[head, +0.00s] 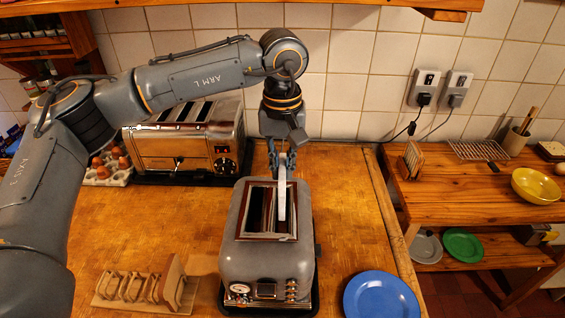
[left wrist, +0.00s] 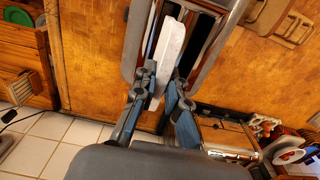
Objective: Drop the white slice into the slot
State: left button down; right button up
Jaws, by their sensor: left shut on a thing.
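The white slice (head: 282,200) is upright and edge-on, held by my left gripper (head: 281,165) at the grey toaster (head: 265,265). In the head view it lines up with the right-hand slot (head: 286,226); its lower edge is hard to make out, so I cannot tell how deep it sits. The left-hand slot (head: 256,212) looks dark and empty. In the left wrist view the fingers (left wrist: 158,90) are shut on the near end of the white slice (left wrist: 170,48), which lies along the toaster's dark openings. My right gripper is not in view.
A wooden rack (head: 130,288) with a brown slice stands left of the toaster. A blue plate (head: 381,298) lies to the right. A larger chrome toaster (head: 190,150) and an egg tray (head: 108,172) stand behind left.

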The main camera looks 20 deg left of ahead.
pick_arm(q)
notch_tip(320, 180, down, 3)
jog(key=shift+f+b, duration=0.15)
jog(key=shift+b, duration=0.9)
jog(key=shift+f+b, duration=1)
jog(key=shift+f, duration=0.25)
jog(key=c, duration=1.3)
grip_release()
jog(key=shift+r, duration=0.2)
notch_tip(320, 180, up, 12)
jog(key=shift+f, duration=0.25)
